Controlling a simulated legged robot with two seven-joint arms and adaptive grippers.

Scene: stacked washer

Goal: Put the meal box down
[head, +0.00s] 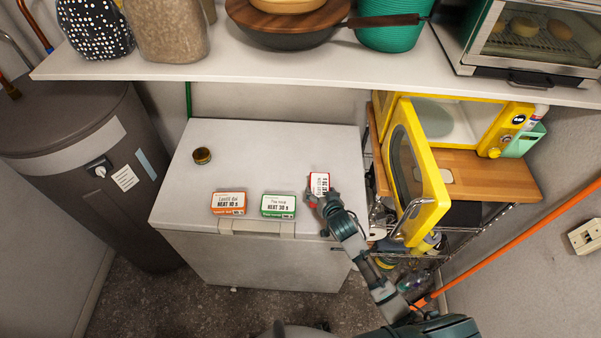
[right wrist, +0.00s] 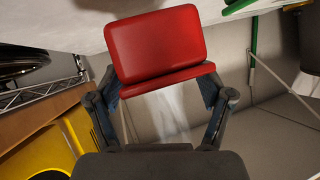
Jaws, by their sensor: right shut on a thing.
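A red meal box with a white label (head: 320,182) is at the right end of the white chest's lid. My right gripper (head: 325,198) is shut on it, and the label text runs sideways. In the right wrist view the red box (right wrist: 155,48) sits between the two fingers of the right gripper (right wrist: 160,95). I cannot tell whether the box touches the lid. An orange meal box (head: 229,203) and a green meal box (head: 278,206) lie on the lid near its front edge. My left gripper is not in view.
The white chest (head: 250,160) has free lid space behind the boxes, with a small round tin (head: 201,155) at left. A yellow microwave (head: 480,122) stands on a wooden-topped rack at right, its door (head: 416,170) open toward the chest. A laden shelf (head: 230,70) overhangs the back.

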